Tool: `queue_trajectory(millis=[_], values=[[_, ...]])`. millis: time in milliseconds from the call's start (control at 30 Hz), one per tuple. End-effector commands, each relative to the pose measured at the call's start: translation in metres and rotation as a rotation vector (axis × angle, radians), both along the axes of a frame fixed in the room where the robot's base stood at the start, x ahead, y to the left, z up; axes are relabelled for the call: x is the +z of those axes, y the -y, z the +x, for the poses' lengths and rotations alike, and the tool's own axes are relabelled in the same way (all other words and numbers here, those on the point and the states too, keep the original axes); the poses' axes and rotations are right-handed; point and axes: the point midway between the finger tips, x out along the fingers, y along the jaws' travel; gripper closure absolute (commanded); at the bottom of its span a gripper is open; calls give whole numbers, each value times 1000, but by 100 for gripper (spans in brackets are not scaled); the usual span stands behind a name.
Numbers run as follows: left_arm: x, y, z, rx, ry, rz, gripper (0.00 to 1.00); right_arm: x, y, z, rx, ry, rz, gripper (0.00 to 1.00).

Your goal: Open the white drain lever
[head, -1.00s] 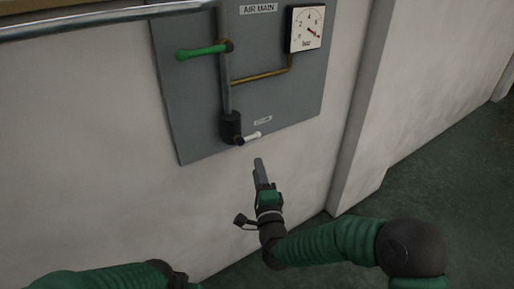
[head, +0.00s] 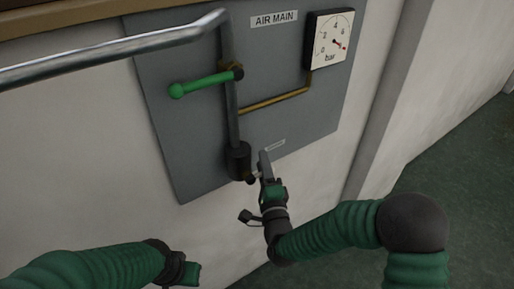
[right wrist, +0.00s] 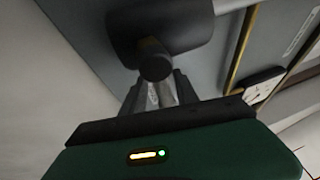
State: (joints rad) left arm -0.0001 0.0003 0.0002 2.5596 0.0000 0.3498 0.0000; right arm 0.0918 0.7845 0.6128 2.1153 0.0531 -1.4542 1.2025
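The white drain lever (right wrist: 163,94) sticks out from a dark round pivot (right wrist: 155,62) below the black cylinder (head: 239,160) at the foot of the grey pipe. In the head view my right gripper (head: 265,163) is at the lever and hides most of it. In the right wrist view the right gripper's fingers (right wrist: 158,95) stand apart, one on each side of the lever. I cannot tell whether they touch it. My left gripper (head: 187,272) shows only partly at the bottom, away from the panel; its fingers are not clear.
The grey panel (head: 185,140) carries a green lever (head: 205,84), a brass tube (head: 275,99), an "AIR MAIN" label (head: 274,19) and a pressure gauge (head: 333,38). A metal rail (head: 110,50) crosses the upper left. A wall pillar (head: 392,95) stands to the right.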

Motion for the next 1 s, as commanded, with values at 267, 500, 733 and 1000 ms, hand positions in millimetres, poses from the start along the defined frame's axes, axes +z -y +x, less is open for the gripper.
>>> queue_trajectory(millis=[267,500,733,1000], values=[[1,0,0,0,-1,0,100,1,2,-2,0,0,0,64],[1,0,0,0,0,0,100,0,1,-1,0,-1,0,88],[1,0,0,0,0,0,100,0,1,-1,-1,-2,-1,100],[1,0,0,0,0,0,100,-1,1,-1,0,-4,-2,100]])
